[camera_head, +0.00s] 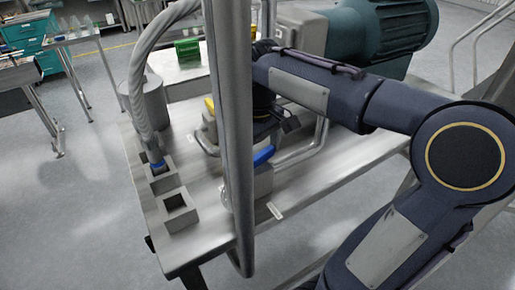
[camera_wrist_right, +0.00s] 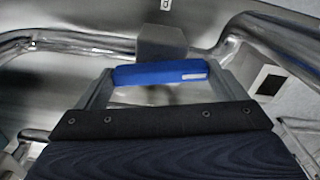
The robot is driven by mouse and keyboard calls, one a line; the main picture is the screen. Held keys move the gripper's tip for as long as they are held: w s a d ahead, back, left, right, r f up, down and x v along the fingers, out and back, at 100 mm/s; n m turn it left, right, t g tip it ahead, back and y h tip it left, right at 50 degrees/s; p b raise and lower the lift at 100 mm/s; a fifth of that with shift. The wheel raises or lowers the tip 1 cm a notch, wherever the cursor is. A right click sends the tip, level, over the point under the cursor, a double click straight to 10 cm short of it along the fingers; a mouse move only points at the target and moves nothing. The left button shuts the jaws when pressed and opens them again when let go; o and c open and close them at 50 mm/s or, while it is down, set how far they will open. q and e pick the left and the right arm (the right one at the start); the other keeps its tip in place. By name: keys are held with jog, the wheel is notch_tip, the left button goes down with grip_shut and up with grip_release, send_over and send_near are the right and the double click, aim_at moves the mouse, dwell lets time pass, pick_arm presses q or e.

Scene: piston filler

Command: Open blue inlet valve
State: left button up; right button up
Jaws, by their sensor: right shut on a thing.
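The blue valve handle (camera_head: 263,156) shows in the head view just right of the vertical metal post, above the steel table. In the right wrist view the blue handle (camera_wrist_right: 160,73) lies crosswise between the two fingers of my right gripper (camera_wrist_right: 158,78), which is shut on it. In the head view my right arm reaches in from the right, and the gripper (camera_head: 279,125) is partly hidden behind the post and its own wrist. The valve body below the handle is mostly hidden. My left gripper is not in view.
The vertical post (camera_head: 230,130) stands close in front of the handle. Steel pipes (camera_head: 305,150) run beside it. A grey hose (camera_head: 139,80) drops to square holders (camera_head: 176,205) at the left. A teal motor (camera_head: 380,35) sits behind my arm. The table's front right surface (camera_head: 335,170) is mostly clear.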

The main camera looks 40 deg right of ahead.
aim_at(258, 156)
jog(key=shift+m, duration=1.2)
jog(key=o, duration=0.7)
jog(key=shift+r, duration=0.1)
notch_tip(258, 156, up, 8)
jog(key=shift+f+p, duration=0.15)
jog(key=shift+p, duration=0.15)
